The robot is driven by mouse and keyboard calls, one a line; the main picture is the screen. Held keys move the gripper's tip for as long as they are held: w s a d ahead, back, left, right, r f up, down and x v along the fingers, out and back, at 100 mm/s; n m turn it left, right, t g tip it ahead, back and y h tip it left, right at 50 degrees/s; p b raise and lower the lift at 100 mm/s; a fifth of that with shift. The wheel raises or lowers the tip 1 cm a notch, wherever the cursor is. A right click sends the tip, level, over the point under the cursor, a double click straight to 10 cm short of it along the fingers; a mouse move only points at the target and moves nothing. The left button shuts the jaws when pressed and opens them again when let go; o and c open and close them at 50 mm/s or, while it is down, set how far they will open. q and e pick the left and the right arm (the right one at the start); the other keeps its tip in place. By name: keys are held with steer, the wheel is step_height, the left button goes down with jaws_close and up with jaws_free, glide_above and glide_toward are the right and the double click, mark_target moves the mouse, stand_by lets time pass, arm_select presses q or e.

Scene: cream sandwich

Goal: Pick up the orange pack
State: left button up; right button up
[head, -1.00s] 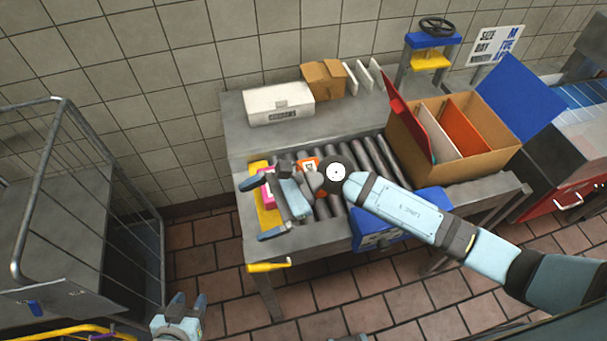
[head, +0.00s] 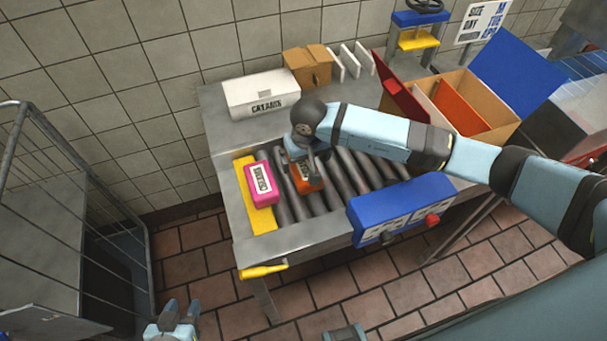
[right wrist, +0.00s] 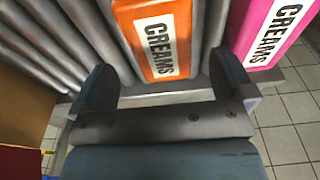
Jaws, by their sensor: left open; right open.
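The orange pack (head: 309,184) lies on the roller conveyor and shows in the head view, partly covered by my right gripper (head: 299,160). In the right wrist view the orange pack (right wrist: 131,14) has a white CREAMS label and sits ahead of and between the two open fingers of my right gripper (right wrist: 163,78). The gripper is just above it, and nothing is held. Whether a finger touches the pack I cannot tell. My left gripper (head: 181,309) is open and empty at the bottom left, away from the conveyor.
A pink CREAMS pack (head: 262,184) lies just left of the orange one, close to the right gripper's finger; it also shows in the right wrist view (right wrist: 262,20). A white box (head: 262,93), a cardboard box (head: 307,66) and a divided carton (head: 490,95) stand behind. A wire cage (head: 60,210) is left.

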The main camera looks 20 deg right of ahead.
mark_target(304, 167)
steer(key=shift+a+f, duration=0.1)
steer(key=shift+f, duration=0.75)
steer(key=f+b, duration=0.1)
steer(key=f, duration=0.1)
steer(key=f+b, duration=0.1)
steer(key=f, duration=0.1)
steer(key=shift+w+f, duration=0.1)
steer(key=shift+w, duration=0.3)
steer(key=c, duration=1)
steer(key=shift+r, duration=0.2)
